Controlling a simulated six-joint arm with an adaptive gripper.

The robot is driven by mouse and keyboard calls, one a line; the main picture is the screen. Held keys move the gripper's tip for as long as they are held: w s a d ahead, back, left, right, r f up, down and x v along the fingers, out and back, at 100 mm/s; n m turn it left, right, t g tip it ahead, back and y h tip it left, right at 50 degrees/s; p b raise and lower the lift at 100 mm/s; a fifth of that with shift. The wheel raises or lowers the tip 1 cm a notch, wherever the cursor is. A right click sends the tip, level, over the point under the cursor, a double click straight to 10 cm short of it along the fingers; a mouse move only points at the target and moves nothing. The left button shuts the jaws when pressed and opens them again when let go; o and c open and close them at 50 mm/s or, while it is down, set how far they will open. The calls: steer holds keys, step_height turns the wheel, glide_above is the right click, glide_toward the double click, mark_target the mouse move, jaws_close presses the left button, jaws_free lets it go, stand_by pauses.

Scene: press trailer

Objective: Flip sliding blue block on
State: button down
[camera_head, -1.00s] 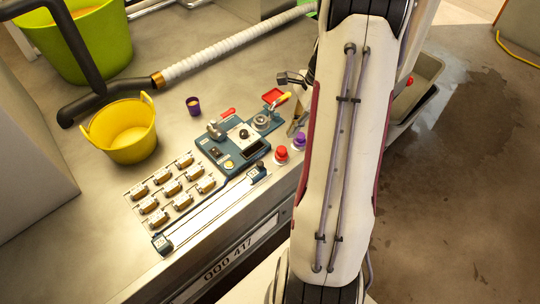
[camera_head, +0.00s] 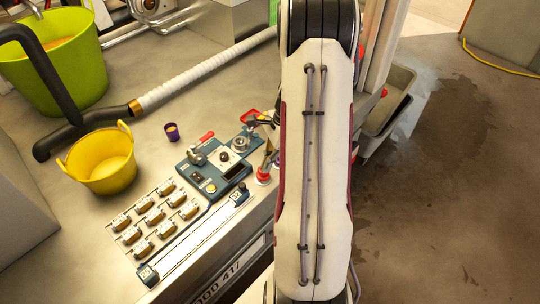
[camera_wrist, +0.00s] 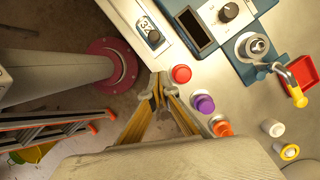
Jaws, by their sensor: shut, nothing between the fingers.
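A pale rail (camera_head: 195,238) runs along the front edge of the bench. A dark blue block (camera_head: 240,193) sits at its upper right end and another blue piece (camera_head: 147,273) at its lower left end; I cannot tell for sure which one slides. In the wrist view a dark blue piece with a white numbered label (camera_wrist: 152,38) shows at the top. My gripper (camera_wrist: 159,92) is shut and empty, beside the red button (camera_wrist: 181,74) and apart from the labelled piece. In the head view my gripper (camera_head: 270,160) is partly hidden by my arm.
The blue panel (camera_head: 215,172) with knobs and several small switches (camera_head: 155,215) stand beside the rail. A purple button (camera_wrist: 204,104) and an orange one (camera_wrist: 222,128) are close to my gripper. A yellow bucket (camera_head: 103,160) stands at left. The floor lies beyond the bench edge.

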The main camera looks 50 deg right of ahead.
mark_target(247, 189)
steer(key=x, duration=0.3)
steer(key=shift+a+f, duration=0.1)
steer(key=shift+f, duration=0.25)
steer(key=shift+w+a+f, duration=0.1)
steer(key=shift+w+a, duration=0.4)
steer(key=shift+a, duration=0.35)
steer(key=shift+w+a+f, duration=0.1)
steer(key=shift+w+a, duration=0.1)
steer(key=shift+a, duration=0.25)
steer(key=shift+w+a+f, duration=0.1)
steer(key=shift+w+a, duration=0.15)
steer(key=shift+a, duration=0.15)
steer(key=shift+a, duration=0.1)
steer(key=a, duration=2.3)
steer(key=shift+a, duration=0.15)
